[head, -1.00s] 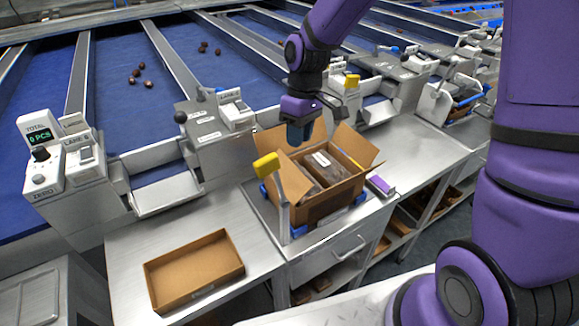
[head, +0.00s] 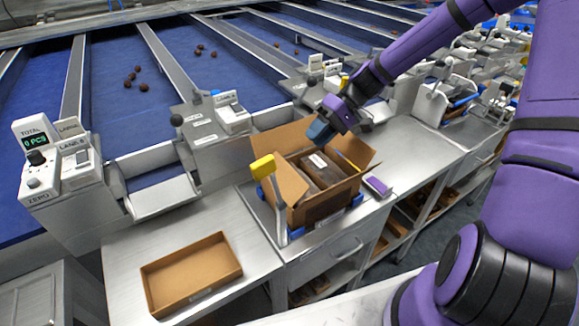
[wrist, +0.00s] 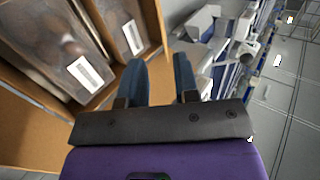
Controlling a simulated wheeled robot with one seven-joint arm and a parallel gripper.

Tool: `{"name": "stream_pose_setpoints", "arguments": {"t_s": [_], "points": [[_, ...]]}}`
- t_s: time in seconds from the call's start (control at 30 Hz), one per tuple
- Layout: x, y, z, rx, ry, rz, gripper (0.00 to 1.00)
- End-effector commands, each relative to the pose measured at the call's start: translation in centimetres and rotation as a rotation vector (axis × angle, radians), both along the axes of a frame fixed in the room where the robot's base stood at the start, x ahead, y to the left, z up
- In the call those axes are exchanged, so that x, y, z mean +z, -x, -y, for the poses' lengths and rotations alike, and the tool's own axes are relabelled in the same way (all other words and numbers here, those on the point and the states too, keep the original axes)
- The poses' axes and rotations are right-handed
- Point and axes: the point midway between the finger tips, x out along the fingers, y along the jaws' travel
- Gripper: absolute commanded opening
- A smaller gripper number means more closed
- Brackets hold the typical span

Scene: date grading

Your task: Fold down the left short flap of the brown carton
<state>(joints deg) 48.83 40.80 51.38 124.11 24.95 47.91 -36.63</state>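The brown carton (head: 322,208) stands open on the bench, with its flaps raised. Its left short flap (head: 291,181) stands up and leans outward at the left end. The back flap (head: 278,139) and right flap (head: 356,149) are also up. Dark packs with white labels lie inside; they also show in the wrist view (wrist: 60,45). My gripper (head: 318,133) is above the carton's back right part, apart from the left flap. Its two blue fingers (wrist: 160,75) are parted with nothing visible between them.
A yellow-topped post (head: 264,168) stands close to the carton's left side. A purple-topped block (head: 378,186) lies to its right. An empty shallow brown tray (head: 190,272) sits on the left bench. Scale and lane units (head: 215,125) stand behind.

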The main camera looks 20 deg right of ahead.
Motion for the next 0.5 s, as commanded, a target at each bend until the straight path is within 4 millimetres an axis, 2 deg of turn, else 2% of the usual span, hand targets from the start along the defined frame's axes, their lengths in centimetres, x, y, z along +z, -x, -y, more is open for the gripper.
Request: {"name": "stream_pose_setpoints", "arguments": {"t_s": [0.17, 0.5], "points": [[-1.0, 0.4, -1.3, 0.003, -0.005, -0.002, 0.29], [-4.7, 1.7, -5.8, 0.003, -0.003, -0.004, 0.29]]}}
